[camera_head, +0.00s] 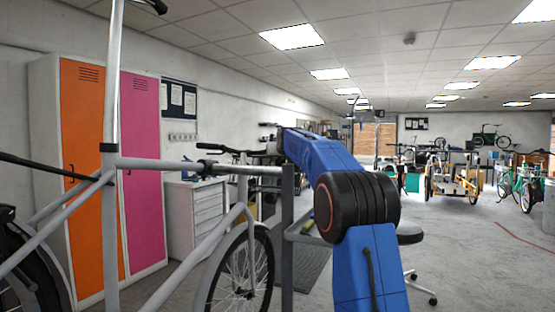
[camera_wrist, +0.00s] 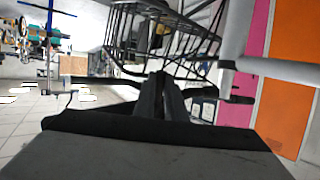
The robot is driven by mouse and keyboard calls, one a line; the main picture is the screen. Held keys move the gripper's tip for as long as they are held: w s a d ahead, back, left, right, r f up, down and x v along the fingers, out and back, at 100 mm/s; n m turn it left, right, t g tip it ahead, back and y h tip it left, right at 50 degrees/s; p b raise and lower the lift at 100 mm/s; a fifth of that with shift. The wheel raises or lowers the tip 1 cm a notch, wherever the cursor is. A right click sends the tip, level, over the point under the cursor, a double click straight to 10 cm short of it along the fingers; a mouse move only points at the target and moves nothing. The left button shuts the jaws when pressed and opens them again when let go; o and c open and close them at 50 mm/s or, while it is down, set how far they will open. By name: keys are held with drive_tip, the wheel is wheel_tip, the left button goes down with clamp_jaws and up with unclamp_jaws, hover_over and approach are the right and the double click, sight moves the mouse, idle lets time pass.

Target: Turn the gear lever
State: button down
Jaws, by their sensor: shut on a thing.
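My gripper (camera_wrist: 160,88) shows in the wrist view, which looks upside down. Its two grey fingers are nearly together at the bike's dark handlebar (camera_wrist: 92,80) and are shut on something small. It sits where the gear lever would be, but the lever is too small and dark to make out clearly between the tips. In the head view the grey bike's handlebar (camera_head: 222,149) lies left of my blue arm. The arm reaches toward the handlebar's right end, and my gripper is not clearly visible there.
A black wire basket (camera_wrist: 165,38) lies close beyond the fingertips. The grey bike frame (camera_head: 190,262) fills the left, near an orange locker (camera_head: 85,170), a pink locker (camera_head: 142,170) and a white drawer cabinet (camera_head: 195,215). A stool (camera_head: 409,234) stands right of my arm. Open floor lies at right.

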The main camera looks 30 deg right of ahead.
drive_tip(key=shift+w+d+f+t, duration=0.1)
drive_tip(key=shift+d+f+t, duration=0.05)
drive_tip(key=shift+t, duration=0.25)
drive_tip(key=c, duration=1.8)
unclamp_jaws()
drive_tip(key=v, duration=1.7)
drive_tip(key=shift+a, duration=0.3)
